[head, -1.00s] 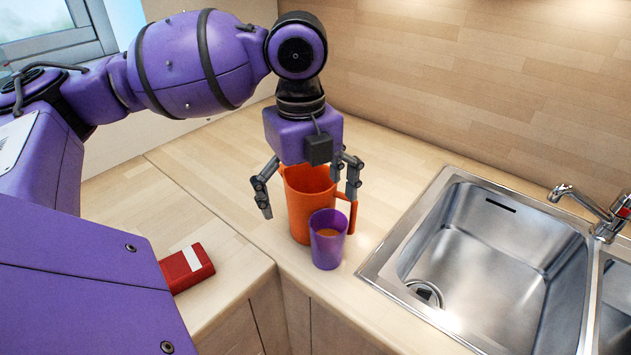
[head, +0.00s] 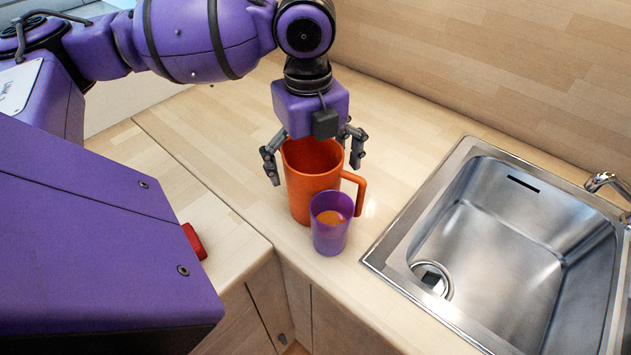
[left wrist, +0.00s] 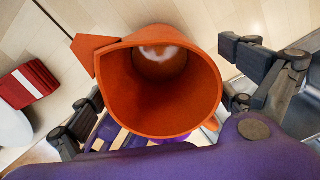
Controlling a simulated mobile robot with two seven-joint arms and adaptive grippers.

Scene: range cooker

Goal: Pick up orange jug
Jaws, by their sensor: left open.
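The orange jug (head: 301,192) stands upright on the wooden counter, its handle to the right in the head view. My left gripper (head: 315,172) is open above it, pointing down, with one finger at each side of the jug's rim. In the left wrist view the jug (left wrist: 150,95) is seen from above, open and empty inside, with the fingers left and right of it. I cannot tell whether the fingers touch it. My right gripper is not in view.
A purple cup (head: 330,232) stands directly in front of the jug, close to it. The steel sink (head: 520,240) is to the right.

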